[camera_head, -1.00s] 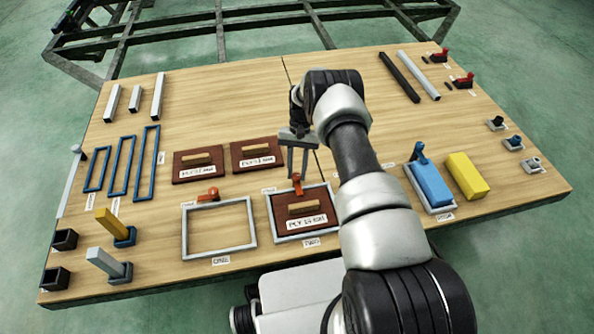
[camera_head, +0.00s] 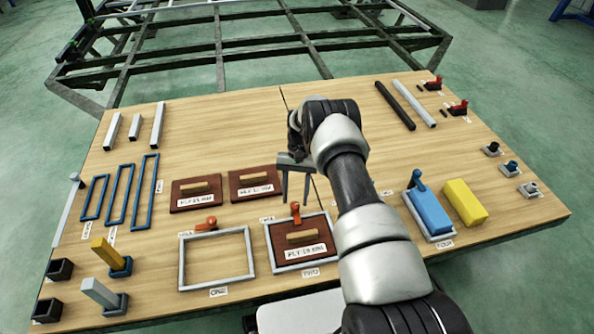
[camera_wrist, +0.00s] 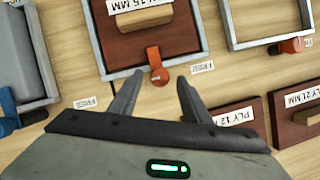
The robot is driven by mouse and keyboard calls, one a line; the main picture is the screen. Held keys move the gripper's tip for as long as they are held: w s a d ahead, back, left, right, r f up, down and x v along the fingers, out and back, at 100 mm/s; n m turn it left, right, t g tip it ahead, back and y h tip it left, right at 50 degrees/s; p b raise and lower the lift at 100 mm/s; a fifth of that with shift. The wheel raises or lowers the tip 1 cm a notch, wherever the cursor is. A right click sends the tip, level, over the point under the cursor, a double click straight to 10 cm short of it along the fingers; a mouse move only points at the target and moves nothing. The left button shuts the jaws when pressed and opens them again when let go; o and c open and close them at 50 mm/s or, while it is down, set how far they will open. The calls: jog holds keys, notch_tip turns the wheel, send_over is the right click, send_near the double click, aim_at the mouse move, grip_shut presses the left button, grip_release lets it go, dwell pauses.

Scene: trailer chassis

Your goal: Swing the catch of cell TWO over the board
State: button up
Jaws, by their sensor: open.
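Cell TWO is a grey frame (camera_head: 329,240) at the front middle of the table. A dark red-brown board (camera_head: 283,245) with a wooden grip block and a PLY 15 MM label lies inside it. Its orange catch (camera_head: 296,212) stands at the far rim; it also shows in the wrist view (camera_wrist: 154,60), roughly square to the rim. My gripper (camera_head: 295,202) points down by the catch, open and empty. In the wrist view the fingertips (camera_wrist: 160,78) are on either side of the catch's outer end; I see no contact.
Cell ONE, an empty grey frame (camera_head: 252,264) with an orange catch (camera_head: 206,224), is on the left. Two more boards (camera_head: 196,203) (camera_head: 254,193) lie behind. A blue block (camera_head: 431,212) and a yellow block (camera_head: 464,202) stand right of my arm.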

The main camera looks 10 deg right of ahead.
jog(key=p+v, duration=0.1)
jog(key=v, duration=1.4)
jog(key=shift+r, duration=0.4)
jog(key=shift+w, duration=0.1)
jog(key=s+a+r+n+t+h, duration=0.1)
jog(key=s+r+t, duration=0.1)
jog(key=r, duration=1.1)
jog(key=s+a+r+n+t, duration=0.1)
jog(key=s+r+t, duration=0.15)
jog(key=r, duration=1.15)
jog(key=s+r+t, duration=0.2)
jog(key=s+r, duration=0.7)
jog(key=s, duration=0.3)
jog(key=s+f+n+t, duration=0.2)
jog(key=s+t, duration=0.2)
jog(key=s, duration=1.6)
notch_tip(320, 180, up, 26)
jog(key=p, duration=2.6)
jog(key=shift+w+a+g+h+p, duration=0.15)
jog(key=shift+a+g+h+p, duration=0.2)
jog(key=shift+a+h, duration=0.1)
